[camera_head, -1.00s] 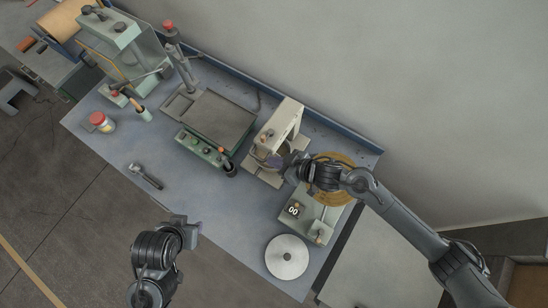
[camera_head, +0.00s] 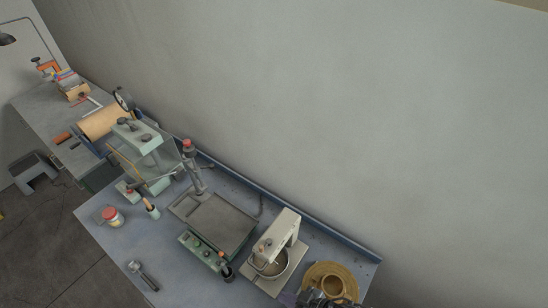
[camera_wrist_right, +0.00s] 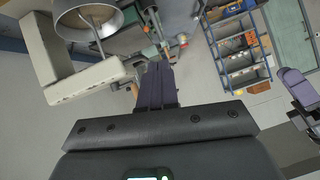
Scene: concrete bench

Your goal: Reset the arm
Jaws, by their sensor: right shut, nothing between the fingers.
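A purple-tipped dark part at the right edge of that view looks like my left gripper (camera_wrist_right: 297,88). Its jaws cannot be made out.
A flat-topped device (camera_head: 221,223), a green press (camera_head: 145,150) and a red-lidded jar (camera_head: 112,217) stand on the blue-grey bench (camera_head: 160,246). A brown cup (camera_head: 333,286) is on the mat. A wall rises behind. The wrist view also shows a shelf rack (camera_wrist_right: 238,52).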

